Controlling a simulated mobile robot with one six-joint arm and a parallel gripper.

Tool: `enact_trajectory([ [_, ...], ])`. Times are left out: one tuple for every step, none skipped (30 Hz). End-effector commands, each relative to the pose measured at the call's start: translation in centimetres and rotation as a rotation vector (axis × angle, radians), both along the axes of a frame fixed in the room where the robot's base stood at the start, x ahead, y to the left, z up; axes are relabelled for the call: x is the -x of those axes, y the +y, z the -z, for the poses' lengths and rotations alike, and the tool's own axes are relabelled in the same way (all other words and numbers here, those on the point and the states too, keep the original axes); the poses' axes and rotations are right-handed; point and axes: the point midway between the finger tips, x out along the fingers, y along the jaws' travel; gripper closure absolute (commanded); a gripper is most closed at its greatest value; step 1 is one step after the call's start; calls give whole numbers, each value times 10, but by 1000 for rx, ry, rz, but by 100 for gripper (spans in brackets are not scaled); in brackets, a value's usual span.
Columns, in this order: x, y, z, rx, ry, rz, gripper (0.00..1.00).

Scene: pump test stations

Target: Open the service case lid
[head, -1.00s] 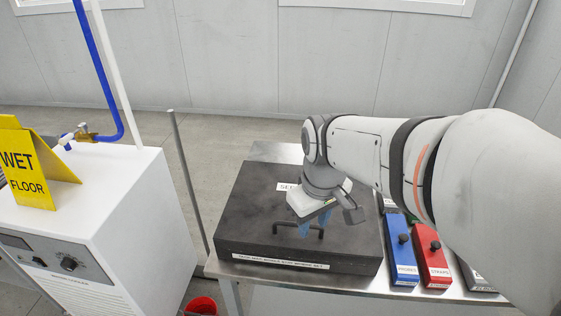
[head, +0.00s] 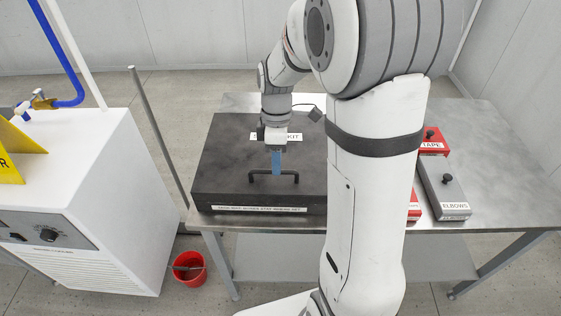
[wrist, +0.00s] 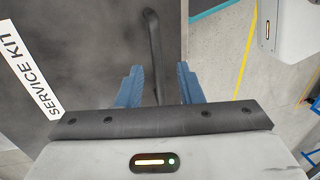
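The black service case (head: 222,150) lies on the steel table, its lid down. A label reading SERVICE KIT (wrist: 35,87) is on the lid, partly hidden by my arm in the head view. A black bar handle (head: 290,175) stands up from the lid near its front edge. My gripper (head: 277,172) points down at the middle of the handle. In the wrist view its blue fingers (wrist: 158,85) are apart, with the handle bar (wrist: 154,40) running between them. I see gaps between bar and fingers there.
Grey ELBOWS box (head: 446,190) and red TAPE box (head: 432,143) stand on the table (head: 500,160) right of the case; my arm hides part of this area. A thin post (head: 160,135) and white machine (head: 120,190) stand left. A red bucket (head: 189,268) is on the floor.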

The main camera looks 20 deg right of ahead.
Motion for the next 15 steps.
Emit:
enact_trajectory([
  [1, 0, 6, -1, 2, 0, 67],
  [2, 1, 8, 0, 1, 0, 67],
  [3, 1, 11, 0, 1, 0, 67],
  [3, 1, 13, 0, 1, 0, 67],
  [3, 1, 14, 0, 0, 0, 67],
  [3, 1, 15, 0, -1, 0, 67],
  [3, 1, 16, 0, -1, 0, 67],
  [3, 1, 16, 0, -1, 0, 67],
  [3, 1, 16, 1, -2, 0, 67],
  [3, 1, 16, 1, -2, 0, 67],
  [3, 1, 16, 1, -2, 0, 67],
  [3, 1, 16, 1, -2, 0, 67],
  [3, 1, 16, 1, -2, 0, 67],
  [3, 1, 16, 1, -2, 0, 68],
  [3, 1, 16, 1, -2, 0, 72],
])
